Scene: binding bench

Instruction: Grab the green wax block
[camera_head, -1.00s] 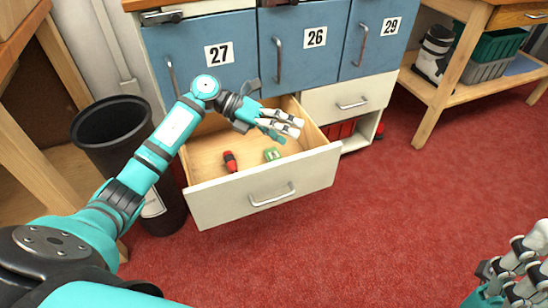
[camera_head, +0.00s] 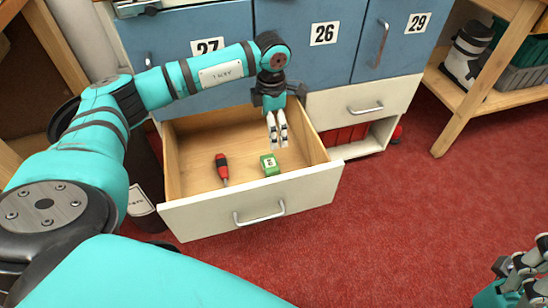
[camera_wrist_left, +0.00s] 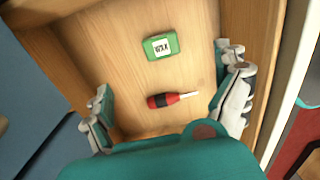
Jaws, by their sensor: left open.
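The green wax block (camera_head: 270,165) lies on the floor of the open drawer (camera_head: 250,213), right of the middle. In the left wrist view the green wax block (camera_wrist_left: 161,46) shows a white label reading WAX. My left gripper (camera_head: 277,143) points down over the drawer, just above and behind the block in the head view. In the left wrist view its fingers (camera_wrist_left: 165,95) are spread wide with nothing between them touched. My right gripper (camera_head: 522,275) is at the lower right corner of the head view, partly cut off, away from the drawer.
A red screwdriver (camera_head: 222,168) lies in the drawer left of the block. Blue cabinet doors (camera_head: 324,60) rise behind the drawer. A dark bin stands left of it, partly hidden by my arm. A wooden bench (camera_head: 470,85) stands at right; the red floor (camera_head: 420,220) is clear.

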